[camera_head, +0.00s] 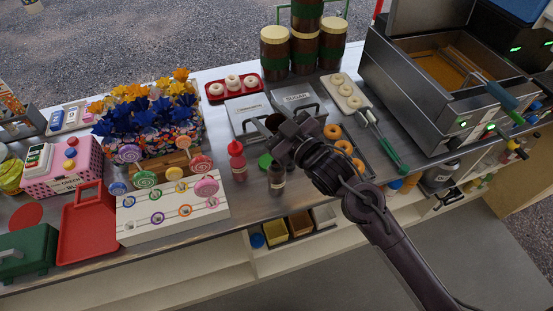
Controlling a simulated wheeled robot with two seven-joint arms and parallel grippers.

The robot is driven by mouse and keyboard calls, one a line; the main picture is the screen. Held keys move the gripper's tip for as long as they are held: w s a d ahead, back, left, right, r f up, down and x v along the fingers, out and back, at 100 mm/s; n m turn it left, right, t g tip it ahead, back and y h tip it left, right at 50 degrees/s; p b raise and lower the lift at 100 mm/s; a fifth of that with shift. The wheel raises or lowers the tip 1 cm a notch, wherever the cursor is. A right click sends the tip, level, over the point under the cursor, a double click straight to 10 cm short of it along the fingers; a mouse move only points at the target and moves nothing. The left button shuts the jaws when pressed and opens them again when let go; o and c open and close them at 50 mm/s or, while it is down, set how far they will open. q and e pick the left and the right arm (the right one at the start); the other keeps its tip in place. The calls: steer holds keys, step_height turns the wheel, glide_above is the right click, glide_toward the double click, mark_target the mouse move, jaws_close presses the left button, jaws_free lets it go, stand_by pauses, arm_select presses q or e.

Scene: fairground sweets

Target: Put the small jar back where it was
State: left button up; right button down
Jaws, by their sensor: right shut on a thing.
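My right gripper (272,128) reaches in from the lower right and hangs over the counter by the sugar bin. It is shut on a small dark brown thing (273,122), which seems to be the small jar. The fingers hide most of it, so its lid and label cannot be made out. Larger brown jars with cream lids (274,54) are stacked at the back. My left gripper is not in view.
Lidded metal bins (297,97) stand behind the gripper. A doughnut tray (345,147) and green-handled tongs (390,150) lie right of it, near the fryer (440,75). A white lollipop stand (172,210) is at left. A little bare counter shows near the front edge.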

steer(key=r+m+p, duration=0.1)
steer(key=m, duration=0.1)
steer(key=shift+r+m+p, duration=0.1)
steer(key=shift+m+p, duration=0.2)
steer(key=shift+p, duration=0.05)
steer(key=shift+m, duration=0.4)
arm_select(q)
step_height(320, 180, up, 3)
arm_select(e)
steer(key=shift+f, duration=0.25)
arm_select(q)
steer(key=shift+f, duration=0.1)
